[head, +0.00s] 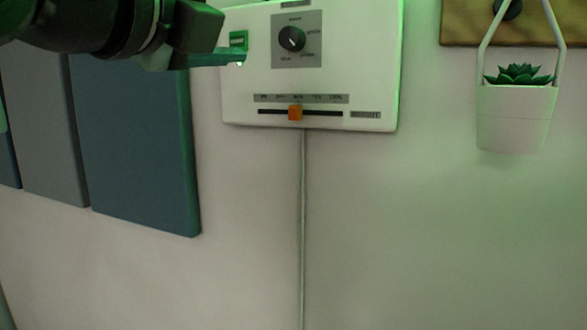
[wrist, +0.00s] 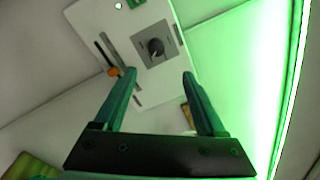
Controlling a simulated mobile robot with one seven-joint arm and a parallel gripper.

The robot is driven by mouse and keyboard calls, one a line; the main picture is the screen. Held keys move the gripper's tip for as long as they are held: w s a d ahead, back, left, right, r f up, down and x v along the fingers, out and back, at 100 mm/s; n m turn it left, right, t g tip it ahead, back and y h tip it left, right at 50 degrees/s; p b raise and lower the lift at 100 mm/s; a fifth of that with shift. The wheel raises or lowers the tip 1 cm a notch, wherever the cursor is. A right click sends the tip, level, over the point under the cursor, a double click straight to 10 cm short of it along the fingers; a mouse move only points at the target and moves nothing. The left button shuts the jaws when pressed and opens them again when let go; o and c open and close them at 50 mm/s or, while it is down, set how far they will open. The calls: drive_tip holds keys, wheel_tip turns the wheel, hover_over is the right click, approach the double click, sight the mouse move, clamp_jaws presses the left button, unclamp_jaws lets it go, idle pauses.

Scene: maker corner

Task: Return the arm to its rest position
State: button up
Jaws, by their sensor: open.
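My gripper (wrist: 159,90) is open and empty in the wrist view, its two green fingers spread apart in front of a white control panel (wrist: 112,30). In the head view my gripper (head: 236,58) comes in from the upper left, and its fingertips overlap the panel's left part (head: 240,105). The panel carries a black round knob (head: 291,38) on a grey plate and an orange slider (head: 295,113) in a dark slot below. A small green element (head: 238,39) shows just above the fingertips. I cannot tell whether the fingers touch the panel.
Blue and grey wall panels (head: 135,140) hang at the left. A white hanging planter (head: 515,115) with a succulent is at the right, under a brown board (head: 540,25). A cable (head: 303,220) runs down from the control panel. The lower wall is bare. A bright green light strip (wrist: 292,90) shines in the wrist view.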

drive_tip(key=s+d+f+n+t+y, duration=0.2)
drive_tip(key=s+n, duration=0.4)
drive_tip(key=n, duration=0.8)
drive_tip(key=s+d+f+n+t+y, duration=0.3)
drive_tip(key=s+n+t, duration=0.4)
drive_tip(key=n, duration=0.7)
drive_tip(key=shift+s+d+f+t+y, duration=0.2)
drive_tip(key=shift+s+d+t+y, duration=0.1)
drive_tip(key=shift+d+y, duration=0.7)
drive_tip(key=shift+a, duration=0.2)
